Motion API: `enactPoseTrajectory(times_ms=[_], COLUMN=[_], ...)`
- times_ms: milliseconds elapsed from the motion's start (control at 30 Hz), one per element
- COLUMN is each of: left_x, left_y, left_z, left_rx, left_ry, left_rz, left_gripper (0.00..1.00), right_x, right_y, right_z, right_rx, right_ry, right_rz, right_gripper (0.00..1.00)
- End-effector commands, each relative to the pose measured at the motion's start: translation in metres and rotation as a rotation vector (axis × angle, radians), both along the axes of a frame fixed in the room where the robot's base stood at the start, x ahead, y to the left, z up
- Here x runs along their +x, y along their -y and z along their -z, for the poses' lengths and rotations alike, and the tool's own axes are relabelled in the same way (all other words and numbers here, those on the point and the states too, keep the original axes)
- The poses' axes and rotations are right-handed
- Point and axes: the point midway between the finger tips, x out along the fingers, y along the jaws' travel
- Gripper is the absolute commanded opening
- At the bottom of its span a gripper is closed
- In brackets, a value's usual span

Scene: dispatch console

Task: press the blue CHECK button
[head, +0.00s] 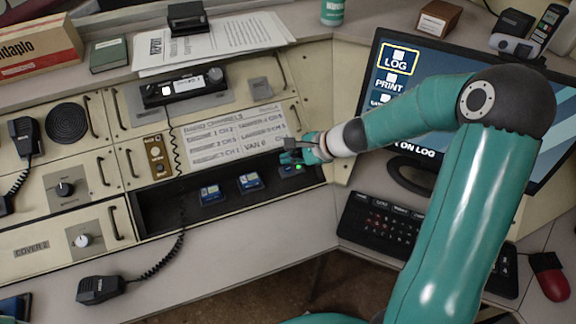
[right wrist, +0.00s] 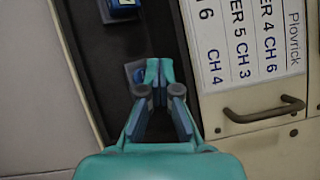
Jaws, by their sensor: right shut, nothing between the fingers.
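Two blue-topped buttons, one (head: 211,194) and one to its right (head: 250,182), sit in the black recessed strip (head: 165,213) of the console. Their lettering is too small to read, so I cannot tell which is CHECK. My right gripper (head: 287,158) is shut and empty over the right end of the strip, beside a lit green spot (head: 299,167). In the right wrist view its closed fingertips (right wrist: 159,72) overlap a third button (right wrist: 134,74), mostly hidden behind them. Contact cannot be told. Another blue button (right wrist: 122,8) shows at that view's top. My left gripper is out of view.
A paper channel list (head: 235,135) lies above the strip. A handle (right wrist: 264,110) is right of the gripper in the wrist view. A monitor (head: 410,75), keyboard (head: 385,225) and red mouse (head: 549,277) are at right. A corded microphone (head: 100,289) lies at lower left.

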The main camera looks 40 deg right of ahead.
Motion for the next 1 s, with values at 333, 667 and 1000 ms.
enactPoseTrajectory(times_ms=[333,667,1000], left_x=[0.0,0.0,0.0], left_y=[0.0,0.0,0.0], left_z=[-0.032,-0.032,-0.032], left_rx=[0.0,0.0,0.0], left_ry=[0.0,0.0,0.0], left_rz=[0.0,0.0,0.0], left_gripper=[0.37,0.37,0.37], right_x=[0.0,0.0,0.0], right_y=[0.0,0.0,0.0], right_z=[-0.037,-0.037,-0.037], right_rx=[0.0,0.0,0.0], right_ry=[0.001,0.0,0.0], right_rz=[0.001,0.0,0.0], right_gripper=[0.0,0.0,0.0])
